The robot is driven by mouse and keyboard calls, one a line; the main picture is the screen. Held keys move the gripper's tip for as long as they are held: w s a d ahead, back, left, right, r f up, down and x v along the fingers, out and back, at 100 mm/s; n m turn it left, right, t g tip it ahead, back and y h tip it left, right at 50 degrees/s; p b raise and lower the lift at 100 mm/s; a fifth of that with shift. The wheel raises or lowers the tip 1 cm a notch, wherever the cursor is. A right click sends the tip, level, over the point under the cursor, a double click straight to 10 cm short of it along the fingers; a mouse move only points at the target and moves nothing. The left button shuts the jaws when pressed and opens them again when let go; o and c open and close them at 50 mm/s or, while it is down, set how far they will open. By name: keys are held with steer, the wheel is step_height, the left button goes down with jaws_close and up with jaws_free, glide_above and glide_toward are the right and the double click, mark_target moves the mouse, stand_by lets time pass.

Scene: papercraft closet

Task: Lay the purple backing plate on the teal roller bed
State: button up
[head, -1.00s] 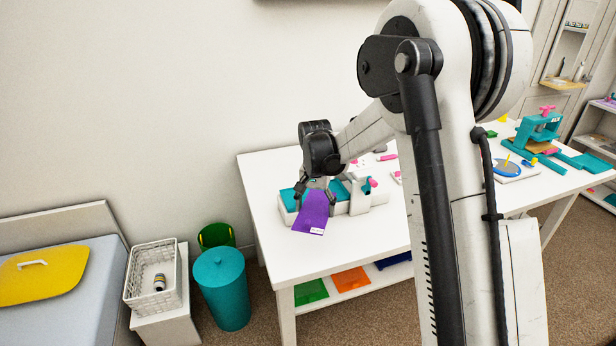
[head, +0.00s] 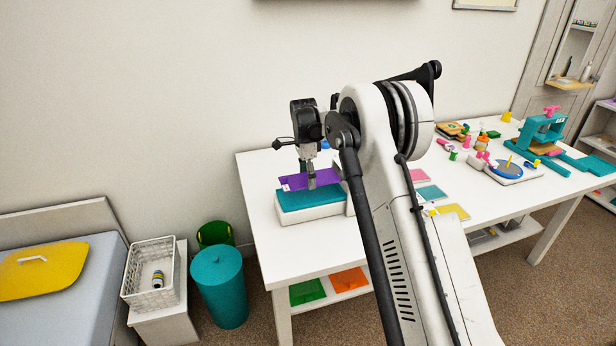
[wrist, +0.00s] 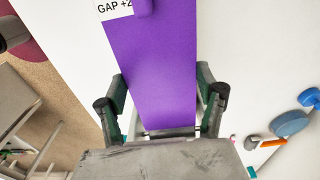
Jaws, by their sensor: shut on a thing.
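The purple backing plate (head: 295,181) shows in the head view along the far edge of the teal roller bed (head: 312,199); I cannot tell whether they touch. The bed's teal top sits on a white base on the table. My gripper (head: 311,184) points down over the bed and partly hides the plate. In the wrist view, the plate (wrist: 160,70) runs lengthwise between the fingers of my gripper (wrist: 163,112), which is shut on its near end. A white label reading "GAP +2", partly cut off, shows at its far end.
My arm hides the bed's right end. Pink, teal and yellow cards (head: 450,212) lie to the right on the white table (head: 290,244). A teal press (head: 540,133) and small coloured items stand farther right. The table's front left is clear. A teal bin (head: 219,288) stands on the floor.

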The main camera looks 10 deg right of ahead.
mark_target(308, 194)
steer(key=shift+b, duration=0.3)
steer(key=shift+f+b, duration=1.55)
steer(key=shift+f, duration=0.85)
steer(key=shift+f, duration=0.35)
steer(key=o, duration=1.3)
steer(key=r, duration=1.2)
steer(key=shift+a, duration=0.3)
steer(key=shift+s+r, duration=0.1)
